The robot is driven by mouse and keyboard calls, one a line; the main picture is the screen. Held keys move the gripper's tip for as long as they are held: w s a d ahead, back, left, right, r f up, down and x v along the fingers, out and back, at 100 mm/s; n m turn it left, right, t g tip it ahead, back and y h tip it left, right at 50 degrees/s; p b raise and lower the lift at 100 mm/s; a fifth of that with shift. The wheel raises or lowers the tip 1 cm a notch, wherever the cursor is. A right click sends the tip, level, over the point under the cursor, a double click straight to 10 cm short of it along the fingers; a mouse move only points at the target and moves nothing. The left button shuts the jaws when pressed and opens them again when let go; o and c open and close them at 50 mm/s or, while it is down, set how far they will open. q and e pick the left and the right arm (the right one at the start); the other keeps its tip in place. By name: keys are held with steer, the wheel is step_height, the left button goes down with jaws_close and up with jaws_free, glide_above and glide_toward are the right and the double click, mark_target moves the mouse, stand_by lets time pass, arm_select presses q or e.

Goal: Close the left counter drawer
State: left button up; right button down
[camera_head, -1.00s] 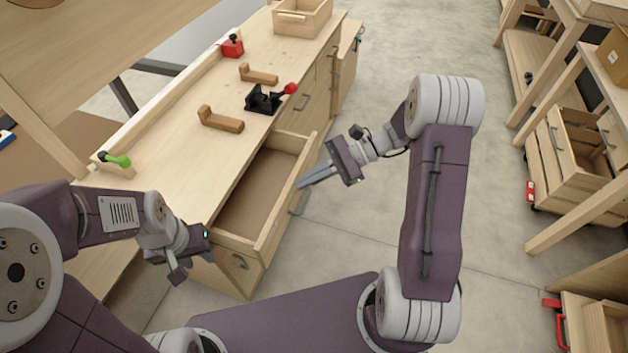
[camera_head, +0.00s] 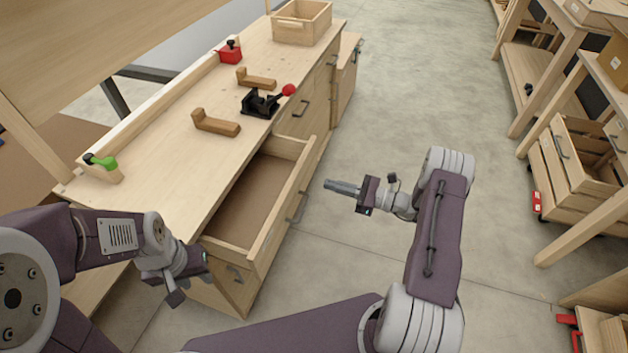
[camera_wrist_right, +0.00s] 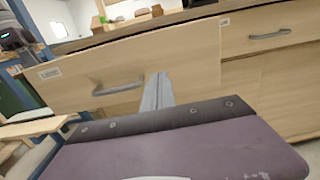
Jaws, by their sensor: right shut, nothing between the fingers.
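The open counter drawer (camera_head: 283,208) sticks out of the wooden counter, with its brown inside empty. Its front panel carries a grey bar handle (camera_head: 299,206). In the right wrist view the drawer front (camera_wrist_right: 190,60) and its handle (camera_wrist_right: 118,88) stand ahead of the fingers. My right gripper (camera_head: 328,185) is shut and empty, to the right of the drawer front and apart from it in the head view. It also shows in the right wrist view (camera_wrist_right: 159,76). My left gripper (camera_head: 204,265) is by the counter's near end; its fingers are not clear.
The counter top (camera_head: 165,170) holds wooden blocks (camera_head: 215,124), a black clamp with a red knob (camera_head: 262,103), a green-handled item (camera_head: 102,162) and a wooden box (camera_head: 302,22). Free floor (camera_head: 420,90) lies to the right. Shelving with an open crate (camera_head: 575,160) stands far right.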

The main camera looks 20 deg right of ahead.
mark_target(304, 178)
steer(key=x, duration=0.6)
steer(key=shift+w+a, duration=0.1)
steer(key=shift+a, duration=0.05)
steer(key=b+x, duration=0.5)
steer(key=x, duration=1.1)
steer(key=shift+w+f, duration=0.1)
steer(key=shift+r, duration=0.2)
